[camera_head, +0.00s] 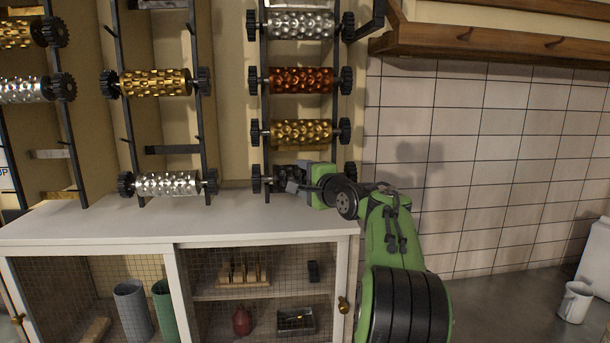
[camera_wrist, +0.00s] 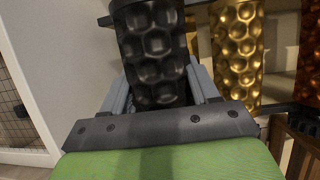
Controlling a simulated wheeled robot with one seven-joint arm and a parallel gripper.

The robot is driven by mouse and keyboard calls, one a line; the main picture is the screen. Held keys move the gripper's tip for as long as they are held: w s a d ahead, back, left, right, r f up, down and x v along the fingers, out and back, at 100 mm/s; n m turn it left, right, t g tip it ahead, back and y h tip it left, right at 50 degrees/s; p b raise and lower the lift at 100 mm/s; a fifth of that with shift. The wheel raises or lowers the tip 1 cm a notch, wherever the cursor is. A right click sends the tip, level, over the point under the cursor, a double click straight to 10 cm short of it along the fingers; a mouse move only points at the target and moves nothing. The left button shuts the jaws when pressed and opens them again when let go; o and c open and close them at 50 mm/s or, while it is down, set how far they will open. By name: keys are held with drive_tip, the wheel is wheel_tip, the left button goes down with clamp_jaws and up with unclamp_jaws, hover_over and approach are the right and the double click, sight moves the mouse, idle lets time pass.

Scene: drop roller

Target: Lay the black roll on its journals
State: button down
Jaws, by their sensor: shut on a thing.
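The black roll (camera_wrist: 155,55) has a dimpled surface and fills the upper middle of the wrist view. My gripper (camera_wrist: 158,88) is shut on it, with one grey finger on each side. In the head view, my gripper (camera_head: 298,183) is at the lowest place of the right-hand rack, just above the white counter. There the black roll (camera_head: 283,172) is largely hidden behind my gripper. Dark gears show on both sides at that height. I cannot tell whether its ends touch the rack's supports.
Directly above on the same rack are a gold roll (camera_head: 301,132), a copper roll (camera_head: 301,80) and a silver roll (camera_head: 301,25). Racks to the left hold more gold and silver rolls. The white counter (camera_head: 90,218) is clear. A wooden shelf (camera_head: 480,42) hangs at the upper right.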

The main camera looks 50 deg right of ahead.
drive_tip(key=w+d+f+p, duration=0.2)
drive_tip(key=w+d+p, duration=0.1)
drive_tip(key=w+d, duration=0.1)
drive_tip(key=shift+w+p, duration=0.35)
drive_tip(key=shift+w, duration=0.2)
idle(0.3)
drive_tip(key=shift+c, duration=1)
unclamp_jaws()
drive_tip(key=shift+d+f, duration=0.1)
drive_tip(key=shift+f, duration=0.25)
drive_tip(key=b+v, duration=0.4)
drive_tip(key=v, duration=1.2)
drive_tip(key=shift+r+b, duration=0.2)
drive_tip(key=shift+b, duration=0.1)
drive_tip(key=shift+w, duration=0.1)
